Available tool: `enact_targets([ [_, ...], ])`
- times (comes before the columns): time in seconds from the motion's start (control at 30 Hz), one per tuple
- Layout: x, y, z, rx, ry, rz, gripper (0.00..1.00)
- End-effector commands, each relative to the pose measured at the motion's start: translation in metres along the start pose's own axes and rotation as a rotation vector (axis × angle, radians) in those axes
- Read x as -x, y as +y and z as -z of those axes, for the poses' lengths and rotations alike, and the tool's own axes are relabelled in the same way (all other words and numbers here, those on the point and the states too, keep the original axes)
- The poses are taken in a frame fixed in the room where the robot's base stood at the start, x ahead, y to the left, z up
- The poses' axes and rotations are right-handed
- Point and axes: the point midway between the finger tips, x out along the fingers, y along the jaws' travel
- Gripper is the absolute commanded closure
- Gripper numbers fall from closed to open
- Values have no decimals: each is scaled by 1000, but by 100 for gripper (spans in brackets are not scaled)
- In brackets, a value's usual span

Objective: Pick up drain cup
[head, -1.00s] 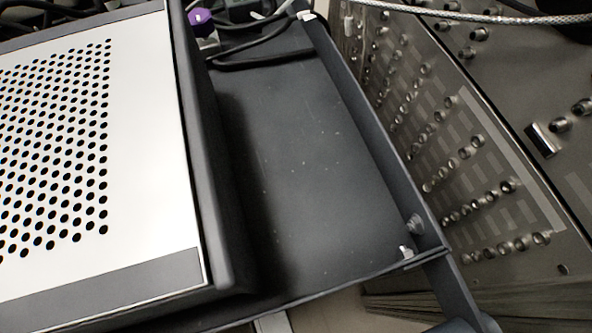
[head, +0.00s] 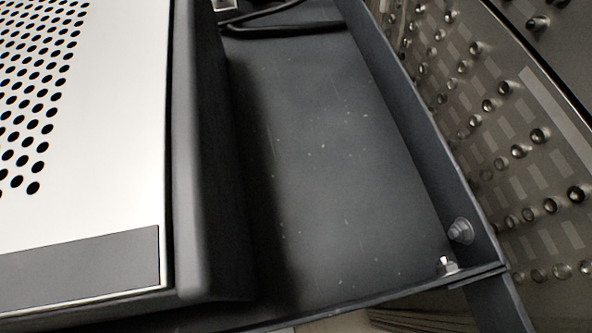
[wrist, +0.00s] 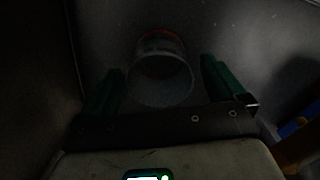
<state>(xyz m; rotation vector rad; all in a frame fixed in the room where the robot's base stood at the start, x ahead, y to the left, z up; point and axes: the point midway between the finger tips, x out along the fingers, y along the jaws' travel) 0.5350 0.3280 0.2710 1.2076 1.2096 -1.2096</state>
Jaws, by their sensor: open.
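The drain cup (wrist: 161,88) shows in the wrist view as a round, clear, dim cup with a reddish band at its far side. My gripper (wrist: 160,66) is open, with one dark green finger to the left of the cup and one to the right. The cup appears between the fingers in the picture, with a gap on each side. The view is dark, so I cannot tell how deep the cup lies between them. Neither the cup nor my gripper shows in the head view.
In the head view, a box with a perforated pale top (head: 110,150) stands at the left. A dark, bare metal shelf (head: 330,170) with a raised edge lies beside it. Black cables (head: 285,28) lie at its back. A panel with knobs (head: 500,130) is at the right.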

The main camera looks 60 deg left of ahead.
Motion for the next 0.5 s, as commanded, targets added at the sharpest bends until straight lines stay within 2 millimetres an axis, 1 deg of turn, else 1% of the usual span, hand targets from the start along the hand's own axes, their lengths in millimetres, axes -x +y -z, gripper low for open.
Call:
enact_targets([
  [0.03,-5,0,0,0,0,-1,3],
  [0.23,-3,0,0,0,1,-1,3],
  [0.27,-3,0,0,0,1,0,5],
  [0.5,-3,0,0,-1,1,0,28],
])
